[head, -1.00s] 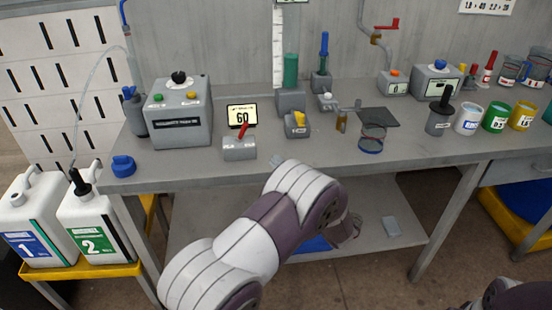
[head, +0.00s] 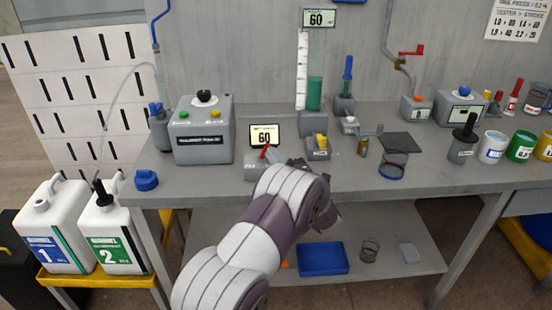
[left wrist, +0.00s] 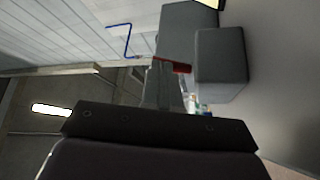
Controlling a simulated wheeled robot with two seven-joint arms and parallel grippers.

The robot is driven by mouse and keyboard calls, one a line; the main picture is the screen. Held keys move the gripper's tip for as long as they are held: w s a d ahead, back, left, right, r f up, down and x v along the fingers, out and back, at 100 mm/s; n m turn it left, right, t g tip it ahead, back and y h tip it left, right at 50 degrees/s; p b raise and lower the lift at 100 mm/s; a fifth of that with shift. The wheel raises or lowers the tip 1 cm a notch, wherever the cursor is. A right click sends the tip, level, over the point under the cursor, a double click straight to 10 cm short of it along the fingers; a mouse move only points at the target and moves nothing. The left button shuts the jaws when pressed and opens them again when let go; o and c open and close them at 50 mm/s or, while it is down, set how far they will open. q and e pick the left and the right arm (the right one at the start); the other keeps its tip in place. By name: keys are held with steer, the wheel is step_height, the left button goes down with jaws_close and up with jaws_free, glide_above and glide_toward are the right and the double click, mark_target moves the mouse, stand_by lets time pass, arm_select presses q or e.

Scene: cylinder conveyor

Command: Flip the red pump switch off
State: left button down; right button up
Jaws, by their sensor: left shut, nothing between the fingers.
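The red pump switch is a red lever (head: 265,152) on a small grey box (head: 251,172) near the bench's front edge. The lever leans up and to the right. In the left wrist view the red lever (left wrist: 180,66) lies beside the grey box (left wrist: 221,66). My left gripper (left wrist: 163,70) is shut and empty, with its tips right by the lever; I cannot tell whether they touch. In the head view my left forearm hides most of the gripper and part of the switch box. My right gripper is not in view.
A display reading 60 (head: 265,136) stands behind the switch. A grey box with a black knob (head: 203,130) is to the left, and a yellow-switch box (head: 318,148) to the right. A blue cap (head: 146,180) lies near the left edge. A blue tray (head: 324,259) is on the lower shelf.

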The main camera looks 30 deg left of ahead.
arm_select(q)
steer(key=shift+s+a+r+n+g+h+b, duration=0.15)
steer(key=shift+n+b, duration=0.1)
steer(key=shift+n, duration=0.15)
steer(key=shift+w+r+n+g+h+b, duration=0.1)
steer(key=shift+n+g+h+b, duration=0.1)
steer(key=shift+n, duration=0.2)
steer(key=shift+s+a+r+n+g+h+b, duration=0.2)
steer(key=shift+n+g+h+b, duration=0.15)
steer(key=shift+n, duration=0.25)
steer(key=shift+s+a+r+n+g+h+b, duration=0.1)
steer(key=shift+a+n+h+b, duration=0.1)
steer(key=shift+n+b, duration=0.3)
steer(key=n, duration=0.1)
steer(key=n+h, duration=0.1)
steer(key=a+b, duration=0.1)
steer(key=shift+s+a+r+n+g+h, duration=0.1)
steer(key=shift+s+r+n+g+h, duration=0.15)
steer(key=shift+s+n+g+h, duration=0.15)
steer(key=shift+r, duration=0.1)
